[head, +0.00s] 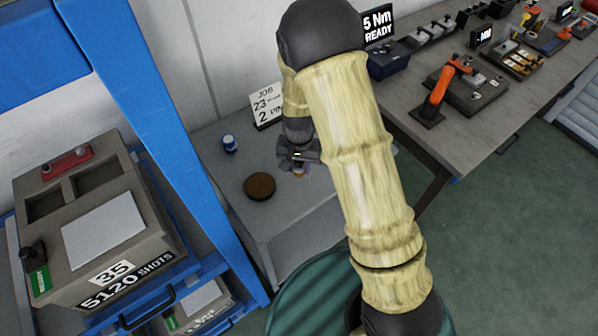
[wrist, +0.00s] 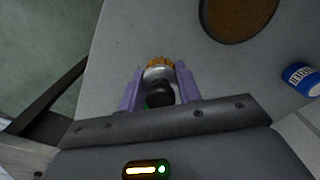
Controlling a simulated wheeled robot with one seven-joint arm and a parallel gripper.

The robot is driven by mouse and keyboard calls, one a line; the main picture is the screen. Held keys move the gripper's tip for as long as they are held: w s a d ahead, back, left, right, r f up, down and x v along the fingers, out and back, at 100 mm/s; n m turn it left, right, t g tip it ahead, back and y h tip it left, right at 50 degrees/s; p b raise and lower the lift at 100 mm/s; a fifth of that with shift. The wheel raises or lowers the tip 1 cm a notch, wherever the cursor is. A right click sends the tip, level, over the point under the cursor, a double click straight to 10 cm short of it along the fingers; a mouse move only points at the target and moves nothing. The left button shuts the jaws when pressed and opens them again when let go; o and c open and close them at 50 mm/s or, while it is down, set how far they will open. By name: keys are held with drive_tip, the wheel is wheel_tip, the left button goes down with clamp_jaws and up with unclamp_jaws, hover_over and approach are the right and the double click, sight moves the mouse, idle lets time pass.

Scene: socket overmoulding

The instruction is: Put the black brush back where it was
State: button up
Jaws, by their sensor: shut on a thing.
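My gripper (wrist: 160,75) is shut on the black brush (wrist: 159,95). In the wrist view the brush has a dark handle between the purple fingers, a silver collar and tan bristles pointing away from the palm. In the head view my gripper (head: 298,160) is over the small grey table (head: 290,212), to the right of a round brown pad (head: 259,186). Only a small tan bit of the brush shows below it there. I cannot tell whether the bristles touch the table. The brush's former place cannot be told from these frames.
A blue and white can (head: 229,144) stands behind the pad, and a job sign (head: 265,105) stands at the table's back. A blue frame post (head: 190,170) rises at the left. A long workbench (head: 430,140) with tools is at right. The table's front is clear.

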sight(299, 174)
drive_tip(key=shift+f, duration=1.8)
drive_tip(key=shift+f, duration=0.15)
drive_tip(key=o, duration=1)
drive_tip(key=shift+c, duration=0.2)
wheel_tip(299, 174, up, 12)
drive_tip(key=shift+r, duration=0.2)
